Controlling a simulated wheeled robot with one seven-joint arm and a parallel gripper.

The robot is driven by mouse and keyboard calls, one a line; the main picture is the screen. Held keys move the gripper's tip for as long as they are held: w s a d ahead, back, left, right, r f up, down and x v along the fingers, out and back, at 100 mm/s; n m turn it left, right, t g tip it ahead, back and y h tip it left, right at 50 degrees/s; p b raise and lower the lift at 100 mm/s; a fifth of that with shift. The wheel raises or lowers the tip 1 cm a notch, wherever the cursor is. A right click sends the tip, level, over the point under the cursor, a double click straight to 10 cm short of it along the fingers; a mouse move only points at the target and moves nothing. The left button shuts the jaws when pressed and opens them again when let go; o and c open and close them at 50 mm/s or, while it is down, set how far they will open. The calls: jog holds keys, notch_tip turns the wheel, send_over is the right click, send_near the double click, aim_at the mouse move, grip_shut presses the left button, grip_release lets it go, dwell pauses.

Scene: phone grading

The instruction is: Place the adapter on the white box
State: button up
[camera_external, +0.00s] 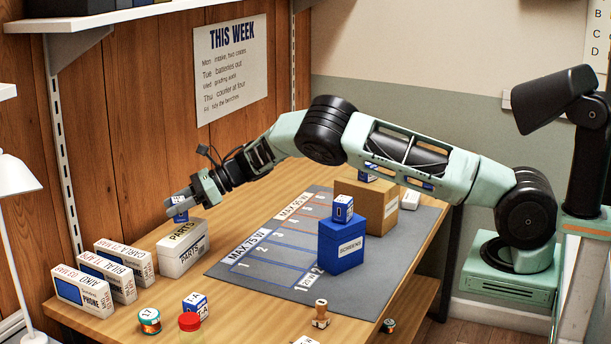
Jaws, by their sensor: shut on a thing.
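My gripper (183,203) is at the left end of my outstretched arm, above the white box. It is shut on a small blue-and-white adapter (180,217), which its fingers partly cover. The white box (183,261), marked PARTS, stands on the table near the wooden wall. The adapter is at the back of the box's top; I cannot tell whether it touches the box.
Several phone boxes (82,293) stand left of the white box. A blue SCREENING box (341,250) and a brown box (381,214) stand on the grey mat (262,279), each with a small blue block on top. Another block (194,304), a jar (149,321) and a stamp (320,315) are in front.

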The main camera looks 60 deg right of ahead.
aim_at(178, 216)
jog(key=shift+f, duration=1.45)
jog(key=shift+f, duration=0.1)
jog(key=o, duration=0.9)
jog(key=shift+o, duration=0.2)
